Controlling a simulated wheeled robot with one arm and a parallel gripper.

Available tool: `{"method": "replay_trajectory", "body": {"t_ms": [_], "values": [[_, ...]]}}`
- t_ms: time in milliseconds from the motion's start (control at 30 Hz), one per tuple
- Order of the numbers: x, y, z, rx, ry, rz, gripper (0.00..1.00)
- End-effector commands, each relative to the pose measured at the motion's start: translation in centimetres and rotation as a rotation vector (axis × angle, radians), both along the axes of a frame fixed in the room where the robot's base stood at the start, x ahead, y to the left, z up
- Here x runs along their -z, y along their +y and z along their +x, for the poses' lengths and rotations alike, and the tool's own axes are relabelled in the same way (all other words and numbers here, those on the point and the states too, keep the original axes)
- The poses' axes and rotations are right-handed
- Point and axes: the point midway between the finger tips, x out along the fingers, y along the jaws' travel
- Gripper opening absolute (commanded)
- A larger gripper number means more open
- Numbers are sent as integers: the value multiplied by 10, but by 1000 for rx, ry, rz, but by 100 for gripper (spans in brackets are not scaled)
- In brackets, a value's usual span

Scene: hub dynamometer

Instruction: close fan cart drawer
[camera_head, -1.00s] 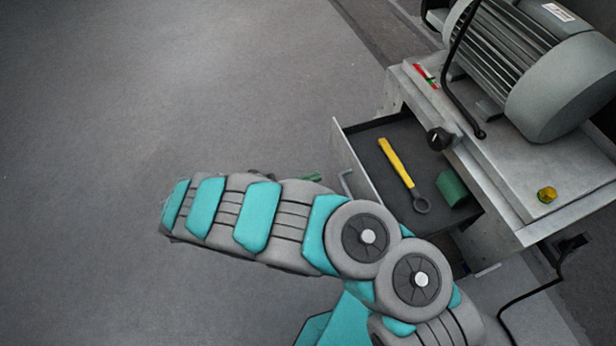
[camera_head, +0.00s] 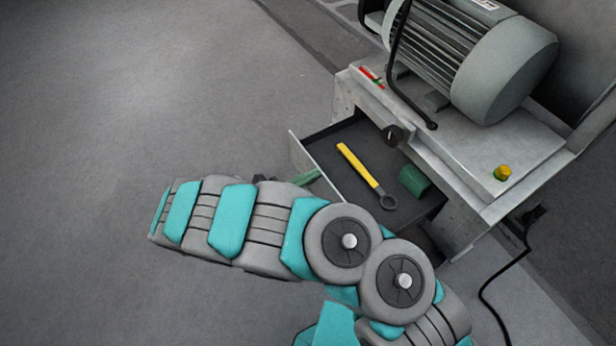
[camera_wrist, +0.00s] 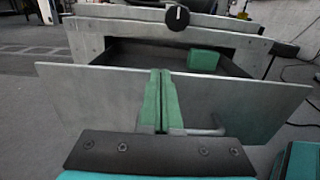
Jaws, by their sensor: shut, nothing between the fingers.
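The fan cart drawer stands open under the cart top. In the head view its dark tray (camera_head: 323,150) juts out to the left and holds a yellow-handled tool (camera_head: 360,166) and a green block (camera_head: 413,180). In the wrist view its grey front panel (camera_wrist: 240,103) spans the picture, with a bar handle (camera_wrist: 205,131) low on it. My gripper (camera_wrist: 161,78) is shut and empty, its green fingers upright in front of the panel, left of most of the handle. Whether the fingers touch the panel I cannot tell. In the head view my arm hides part of the drawer front.
The cart (camera_head: 466,187) carries a large grey motor (camera_head: 505,72), a black knob (camera_head: 393,135) and a yellow button (camera_head: 502,172). A black cable (camera_head: 487,290) runs on the floor at right. Open floor (camera_head: 120,90) lies to the left.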

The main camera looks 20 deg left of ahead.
Motion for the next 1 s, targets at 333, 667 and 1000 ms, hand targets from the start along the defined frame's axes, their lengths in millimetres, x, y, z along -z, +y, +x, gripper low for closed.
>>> {"method": "replay_trajectory", "body": {"t_ms": [333,667,1000], "values": [[1,-13,15,1,0,0,0],[2,-61,70,5,-1,0,0],[1,-107,123,4,-2,-2,0]]}}
